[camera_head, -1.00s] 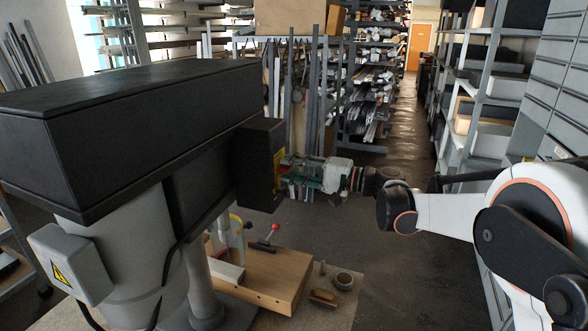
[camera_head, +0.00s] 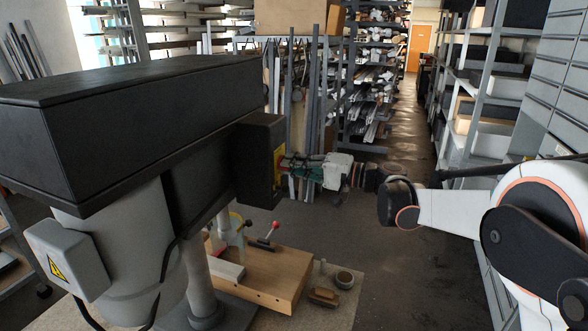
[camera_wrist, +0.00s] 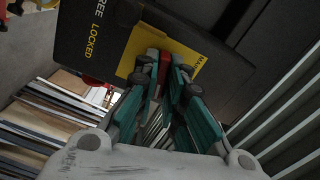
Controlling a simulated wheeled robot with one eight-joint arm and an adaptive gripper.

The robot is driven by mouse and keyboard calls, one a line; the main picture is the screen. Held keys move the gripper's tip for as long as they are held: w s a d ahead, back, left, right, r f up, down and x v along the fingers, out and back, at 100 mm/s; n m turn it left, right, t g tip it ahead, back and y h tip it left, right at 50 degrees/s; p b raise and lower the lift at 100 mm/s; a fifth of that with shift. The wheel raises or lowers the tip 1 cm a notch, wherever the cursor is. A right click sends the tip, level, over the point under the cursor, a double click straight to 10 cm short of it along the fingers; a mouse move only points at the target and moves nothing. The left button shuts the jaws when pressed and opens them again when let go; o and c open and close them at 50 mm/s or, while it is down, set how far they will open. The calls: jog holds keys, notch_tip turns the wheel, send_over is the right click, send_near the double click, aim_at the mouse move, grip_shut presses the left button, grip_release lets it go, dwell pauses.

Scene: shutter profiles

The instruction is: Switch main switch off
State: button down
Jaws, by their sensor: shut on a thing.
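The main switch is a red knob (camera_wrist: 153,53) on a yellow plate (camera_wrist: 188,60), fixed to a black box (camera_head: 260,150) on the drill press. The knob is mostly hidden between my fingers. My gripper (camera_wrist: 160,72) is shut on it, with its green fingers reaching up to the yellow plate. In the wrist view the plate and its lettering sit tilted relative to my fingers. In the head view my gripper (camera_head: 286,168) meets the box's right face, and the knob is hidden there. The knob's exact position cannot be told.
Below is a wooden block (camera_head: 265,278) with a red-knobbed lever (camera_head: 265,240) on it. Small items lie on the board to its right. Racks of profiles (camera_head: 375,85) stand behind, and shelves (camera_head: 490,90) line the right. The aisle floor is open.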

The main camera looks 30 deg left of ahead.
jog(key=shift+f+n+b, duration=0.15)
jog(key=shift+n+b, duration=2.15)
jog(key=shift+n, duration=5.3)
jog(key=c, duration=1.7)
grip_release()
jog(key=shift+d, duration=0.15)
